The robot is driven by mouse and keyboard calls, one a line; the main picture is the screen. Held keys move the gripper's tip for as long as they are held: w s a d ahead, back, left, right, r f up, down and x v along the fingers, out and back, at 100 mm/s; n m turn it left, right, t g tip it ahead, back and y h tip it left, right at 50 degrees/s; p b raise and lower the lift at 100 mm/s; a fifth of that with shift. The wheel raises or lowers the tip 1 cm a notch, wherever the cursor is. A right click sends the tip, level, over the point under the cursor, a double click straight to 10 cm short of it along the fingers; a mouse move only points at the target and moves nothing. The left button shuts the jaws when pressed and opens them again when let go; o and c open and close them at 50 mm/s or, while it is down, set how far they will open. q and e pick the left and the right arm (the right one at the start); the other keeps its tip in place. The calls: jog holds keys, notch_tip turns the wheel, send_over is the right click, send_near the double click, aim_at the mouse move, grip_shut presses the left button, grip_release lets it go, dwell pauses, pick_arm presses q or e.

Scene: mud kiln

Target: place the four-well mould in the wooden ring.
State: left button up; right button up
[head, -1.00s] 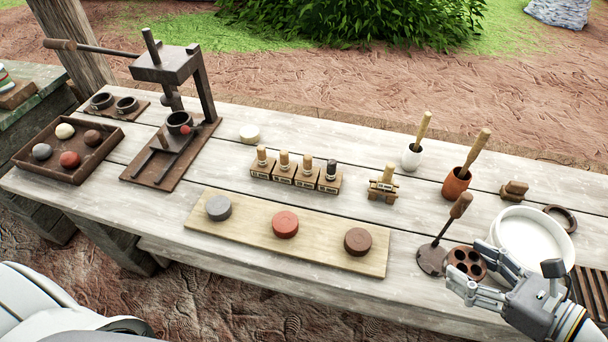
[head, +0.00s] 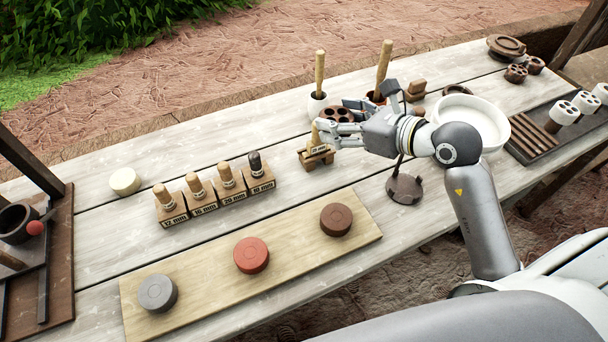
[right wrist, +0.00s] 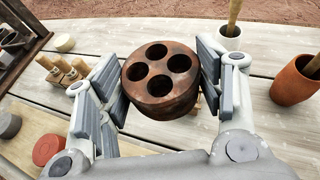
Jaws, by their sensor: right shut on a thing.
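The four-well mould (head: 337,115), a round brown block with four holes in its top, is held in my right gripper (head: 342,122). In the right wrist view the mould (right wrist: 160,78) sits between the two finger pads (right wrist: 162,85), its wells facing up. The gripper is shut on it, above the table near a small wooden stand (head: 317,157). The dark wooden ring (head: 457,90) lies on the table behind the white basin (head: 500,117), to the right of the gripper; the basin rim partly hides it. My left gripper is out of view.
Two mortars with pestles, one white (head: 317,103) and one terracotta, stand behind the gripper. A flat round tool (head: 405,189) is in front. Labelled stamps (head: 213,190), a board (head: 200,290) with three discs, and a tray (head: 535,148) of rods share the table.

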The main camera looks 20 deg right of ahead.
notch_tip(320, 180, down, 5)
jog(key=shift+a+f, duration=0.1)
jog(key=shift+a, duration=0.05)
send_over(333, 180)
notch_tip(333, 180, down, 7)
jog(key=shift+r+b, duration=0.2)
jog(key=shift+b, duration=0.1)
notch_tip(333, 180, down, 4)
jog(key=shift+a+r, duration=0.1)
jog(key=shift+f, duration=0.2)
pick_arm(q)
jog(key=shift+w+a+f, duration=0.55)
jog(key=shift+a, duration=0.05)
pick_arm(e)
jog(key=shift+f+b, duration=0.15)
jog(key=shift+b, duration=0.2)
jog(key=o, duration=0.8)
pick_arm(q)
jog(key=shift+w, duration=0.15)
pick_arm(e)
jog(key=shift+o, duration=0.5)
